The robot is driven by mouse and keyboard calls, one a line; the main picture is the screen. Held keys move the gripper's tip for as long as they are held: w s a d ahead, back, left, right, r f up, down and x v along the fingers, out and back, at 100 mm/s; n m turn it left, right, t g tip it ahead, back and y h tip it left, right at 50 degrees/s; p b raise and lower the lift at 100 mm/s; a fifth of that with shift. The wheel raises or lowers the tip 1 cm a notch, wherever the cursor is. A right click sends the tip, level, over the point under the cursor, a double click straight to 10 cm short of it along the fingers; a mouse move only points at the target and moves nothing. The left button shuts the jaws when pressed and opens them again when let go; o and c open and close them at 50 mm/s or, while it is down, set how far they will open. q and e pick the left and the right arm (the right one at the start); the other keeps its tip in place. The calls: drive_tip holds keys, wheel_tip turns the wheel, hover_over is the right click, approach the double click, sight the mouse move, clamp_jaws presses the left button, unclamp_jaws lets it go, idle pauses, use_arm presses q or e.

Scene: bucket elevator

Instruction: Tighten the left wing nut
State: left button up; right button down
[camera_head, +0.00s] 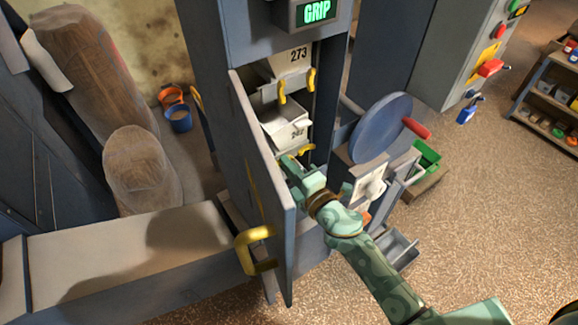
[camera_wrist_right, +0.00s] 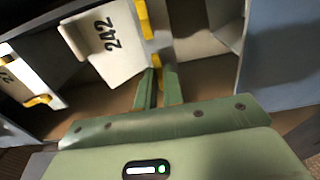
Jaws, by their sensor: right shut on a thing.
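The lower bucket (camera_head: 284,128), a white bucket marked 242, sits inside the open grey elevator casing. It also shows in the right wrist view (camera_wrist_right: 92,42). Its right yellow wing nut (camera_head: 305,150) is free, and shows at the top of the wrist view (camera_wrist_right: 143,18). My right gripper (camera_head: 290,160) reaches in past the open door. In the wrist view its two green fingers (camera_wrist_right: 158,73) are shut on the left wing nut (camera_wrist_right: 155,61), mostly hidden between the fingertips. My left gripper is not in view.
The open casing door (camera_head: 262,175) with its yellow handle (camera_head: 250,250) stands close left of my right gripper. An upper bucket (camera_head: 290,60) marked 273 hangs above. A blue handwheel (camera_head: 378,125) with a red knob is at the right. A lit sign (camera_head: 316,11) reads GRIP.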

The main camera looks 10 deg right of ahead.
drive_tip(key=shift+m, duration=0.4)
drive_tip(key=m+p, duration=0.9)
drive_tip(key=m, duration=0.8)
idle(0.5)
drive_tip(key=c, duration=1.5)
unclamp_jaws()
drive_tip(key=shift+s, duration=0.1)
